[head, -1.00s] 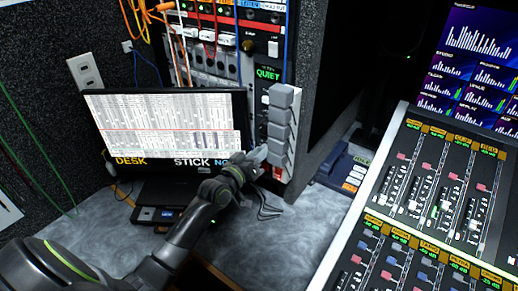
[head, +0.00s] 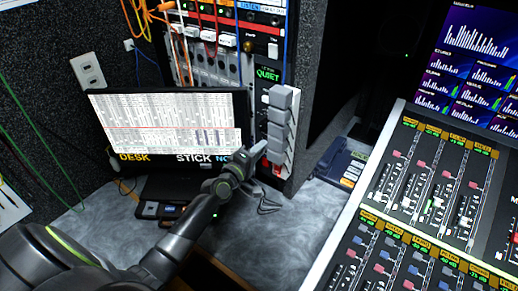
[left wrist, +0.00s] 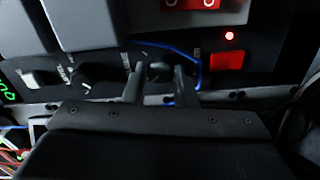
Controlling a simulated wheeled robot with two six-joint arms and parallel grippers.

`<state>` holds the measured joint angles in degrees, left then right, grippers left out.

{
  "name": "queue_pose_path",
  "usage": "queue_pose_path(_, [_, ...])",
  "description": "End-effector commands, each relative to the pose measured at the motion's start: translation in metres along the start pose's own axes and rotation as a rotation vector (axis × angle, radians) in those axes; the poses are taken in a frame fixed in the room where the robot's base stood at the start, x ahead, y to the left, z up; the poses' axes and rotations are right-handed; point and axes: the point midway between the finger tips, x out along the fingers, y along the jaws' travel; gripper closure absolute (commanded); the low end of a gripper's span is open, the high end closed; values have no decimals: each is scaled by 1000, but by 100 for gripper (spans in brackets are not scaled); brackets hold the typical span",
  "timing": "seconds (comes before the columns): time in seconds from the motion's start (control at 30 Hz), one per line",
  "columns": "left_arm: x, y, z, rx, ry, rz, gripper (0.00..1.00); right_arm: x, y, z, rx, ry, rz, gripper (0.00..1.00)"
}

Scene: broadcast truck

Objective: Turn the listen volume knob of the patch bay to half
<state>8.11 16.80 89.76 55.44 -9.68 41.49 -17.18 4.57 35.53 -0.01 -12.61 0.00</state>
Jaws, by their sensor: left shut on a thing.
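The patch bay's narrow front panel (head: 262,112) stands at the back with a green QUIET display. My left gripper (head: 263,149) reaches the lower part of this panel in the head view. In the left wrist view, a small dark round knob (left wrist: 158,71) sits between the two fingers of the left gripper (left wrist: 160,82), which is shut on it. The lettering by the knob is too small to read, and its pointer cannot be made out. Another dark knob (left wrist: 93,76) and a light one (left wrist: 38,79) sit to the left. My right gripper is not in view.
A stack of grey blocks (head: 282,118) juts out beside the panel. A red lit button (left wrist: 226,61) is close to the fingers. A blue cable (left wrist: 196,70) passes by them.

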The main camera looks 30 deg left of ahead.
Motion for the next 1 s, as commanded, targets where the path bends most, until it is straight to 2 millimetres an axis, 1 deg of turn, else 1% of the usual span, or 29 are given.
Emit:
queue_pose_path(0.1, [0, 0, 0, -68, 0, -1, 98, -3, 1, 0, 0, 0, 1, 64])
queue_pose_path(0.33, [0, -1, 0, -152, 0, -2, 98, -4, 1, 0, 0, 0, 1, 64])
queue_pose_path(0.9, [0, -1, 0, -183, 0, -2, 98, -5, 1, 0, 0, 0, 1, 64])
queue_pose_path(0.93, [0, -1, 0, -183, 0, -2, 74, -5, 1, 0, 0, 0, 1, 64])
queue_pose_path(1.0, [0, -1, 0, -182, 0, -2, 65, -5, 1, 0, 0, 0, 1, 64])
